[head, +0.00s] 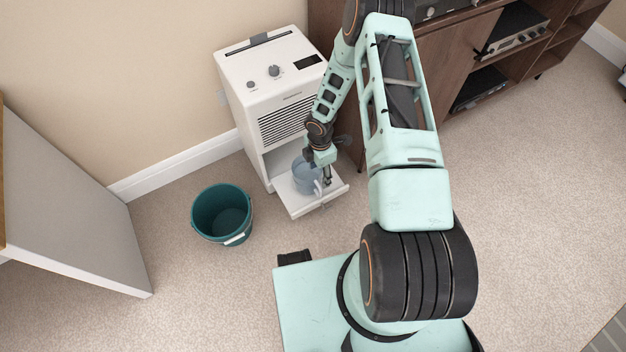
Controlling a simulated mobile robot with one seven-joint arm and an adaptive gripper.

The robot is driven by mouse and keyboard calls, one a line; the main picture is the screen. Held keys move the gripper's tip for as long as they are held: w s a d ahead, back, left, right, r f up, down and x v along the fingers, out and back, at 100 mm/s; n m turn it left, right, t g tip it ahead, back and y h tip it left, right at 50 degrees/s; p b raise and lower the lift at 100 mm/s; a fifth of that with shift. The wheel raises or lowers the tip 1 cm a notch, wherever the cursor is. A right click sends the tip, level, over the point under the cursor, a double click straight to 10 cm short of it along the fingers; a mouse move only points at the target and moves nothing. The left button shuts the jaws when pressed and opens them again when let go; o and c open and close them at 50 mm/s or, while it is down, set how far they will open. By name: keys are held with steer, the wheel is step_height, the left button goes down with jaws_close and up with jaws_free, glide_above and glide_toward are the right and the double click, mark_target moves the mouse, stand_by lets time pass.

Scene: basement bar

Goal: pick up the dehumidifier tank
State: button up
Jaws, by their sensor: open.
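The dehumidifier tank (304,178) is a small translucent blue-grey container with a handle at its right side. It stands on the pulled-out tray (295,207) at the bottom front of the white dehumidifier (262,92). My gripper (326,180) is open and reaches down from above at the tank's right side, by the handle. My wrist hides part of the tank's upper right. I cannot tell whether the fingers touch the handle or are around it.
A teal bucket (222,213) stands on the carpet left of the tray. A grey-white panel (65,200) is at the far left. A wooden cabinet (445,85) with audio equipment stands behind my arm. The carpet at the right is clear.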

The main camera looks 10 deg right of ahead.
mark_target(318, 185)
steer(key=shift+w+f+b, duration=0.15)
steer(key=shift+f+b, duration=0.7)
steer(key=shift+f, duration=1.95)
steer(key=shift+w+f+b, duration=0.15)
steer(key=shift+f+b, duration=0.65)
steer(key=shift+f, duration=1.95)
jaws_close()
steer(key=shift+r, duration=0.1)
